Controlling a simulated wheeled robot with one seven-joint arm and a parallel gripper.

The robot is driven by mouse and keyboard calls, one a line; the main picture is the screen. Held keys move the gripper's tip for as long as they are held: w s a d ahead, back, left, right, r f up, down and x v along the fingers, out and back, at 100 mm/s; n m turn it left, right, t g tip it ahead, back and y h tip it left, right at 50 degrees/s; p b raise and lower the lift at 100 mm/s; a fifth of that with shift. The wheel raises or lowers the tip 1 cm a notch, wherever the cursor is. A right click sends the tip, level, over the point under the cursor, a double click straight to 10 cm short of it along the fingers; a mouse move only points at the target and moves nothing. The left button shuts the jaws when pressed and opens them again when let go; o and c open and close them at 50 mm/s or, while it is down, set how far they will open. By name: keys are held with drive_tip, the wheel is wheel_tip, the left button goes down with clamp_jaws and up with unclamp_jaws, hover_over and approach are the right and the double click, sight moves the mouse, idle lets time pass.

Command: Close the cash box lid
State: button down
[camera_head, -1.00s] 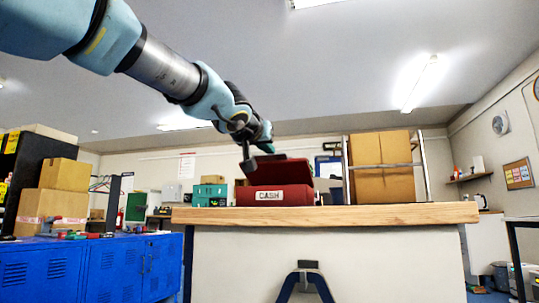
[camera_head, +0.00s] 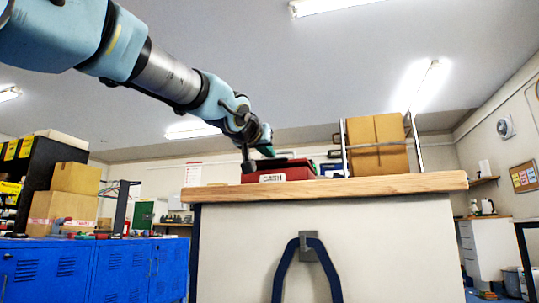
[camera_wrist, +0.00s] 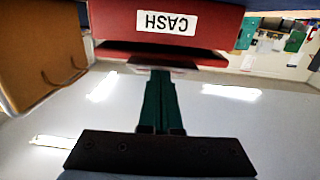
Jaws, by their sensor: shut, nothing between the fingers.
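The red cash box (camera_head: 290,175), with a white CASH label, sits on the wooden counter top (camera_head: 340,189). Its lid (camera_head: 290,162) is low over the box, with a narrow gap that looks open at the front. In the wrist view the box (camera_wrist: 100,22) appears upside down, with the lid edge (camera_wrist: 205,56) below the label. My gripper (camera_wrist: 160,74) is shut and empty, its green fingers together at the front edge of the lid. I cannot tell if the tips touch it. In the head view my gripper (camera_head: 266,150) is above the box's left part.
A brown carton (camera_head: 378,145) in a metal frame stands on the counter, right of the cash box. Blue lockers (camera_head: 70,270) and stacked cartons (camera_head: 75,178) are at the left. The counter's right end is clear.

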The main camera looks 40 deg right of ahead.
drive_tip(key=shift+a+f+b, duration=0.1)
drive_tip(key=shift+f+b, duration=0.6)
drive_tip(key=shift+f, duration=0.55)
drive_tip(key=shift+r, duration=0.1)
wheel_tip(320, 180, up, 5)
drive_tip(key=p, duration=0.5)
drive_tip(key=s+a+f, duration=0.3)
drive_tip(key=s+a, duration=0.2)
drive_tip(key=a, duration=0.3)
drive_tip(key=shift+a+f+b, duration=0.2)
drive_tip(key=shift+b, duration=0.1)
drive_tip(key=shift+s, duration=0.1)
